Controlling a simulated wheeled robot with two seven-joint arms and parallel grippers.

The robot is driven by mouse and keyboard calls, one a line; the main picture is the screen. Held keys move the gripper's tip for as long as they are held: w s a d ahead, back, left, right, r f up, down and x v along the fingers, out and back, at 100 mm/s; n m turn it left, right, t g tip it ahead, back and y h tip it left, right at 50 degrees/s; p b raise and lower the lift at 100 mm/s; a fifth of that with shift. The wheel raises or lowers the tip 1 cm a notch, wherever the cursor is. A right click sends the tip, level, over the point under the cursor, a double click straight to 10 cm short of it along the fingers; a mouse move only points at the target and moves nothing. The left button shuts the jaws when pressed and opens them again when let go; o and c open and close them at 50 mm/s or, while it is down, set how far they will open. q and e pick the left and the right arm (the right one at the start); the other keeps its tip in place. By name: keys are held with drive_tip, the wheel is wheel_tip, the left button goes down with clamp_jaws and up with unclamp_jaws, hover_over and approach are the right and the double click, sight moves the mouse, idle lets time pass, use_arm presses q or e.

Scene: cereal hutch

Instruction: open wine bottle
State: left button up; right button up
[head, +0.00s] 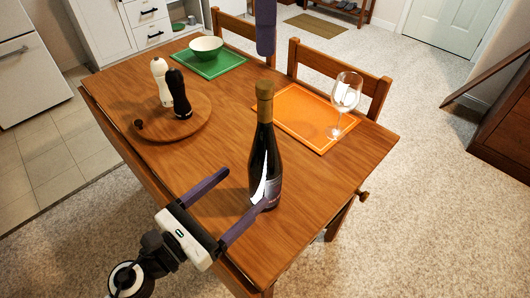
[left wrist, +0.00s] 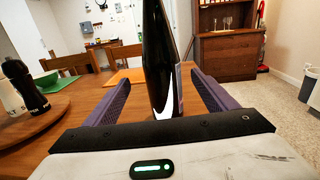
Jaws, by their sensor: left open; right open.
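A dark wine bottle (head: 262,165) with a gold-brown top (head: 264,90) stands upright on the wooden table (head: 225,110). My left gripper (head: 245,187) is open, low at the bottle's near side. In the left wrist view the bottle (left wrist: 158,60) shows between my left gripper's (left wrist: 160,82) two purple fingers, with gaps on both sides. My right gripper (head: 266,28) shows only as a purple finger part at the top edge, above and apart from the bottle's top.
A wooden round board (head: 150,125) holds a white mill (head: 161,80) and a black mill (head: 179,95). A white bowl (head: 206,47) sits on a green mat (head: 225,68). A wine glass (head: 346,92) stands on an orange mat (head: 295,105) right of the bottle. Chairs line the far side.

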sight(253, 179)
use_arm(q)
drive_tip(key=x, duration=0.7)
drive_tip(key=shift+w+d+r, duration=0.15)
drive_tip(key=shift+d, duration=0.2)
use_arm(e)
drive_tip(key=shift+s, duration=0.45)
use_arm(q)
drive_tip(key=shift+w+d, duration=0.45)
clamp_jaws()
use_arm(e)
drive_tip(key=shift+w, duration=0.1)
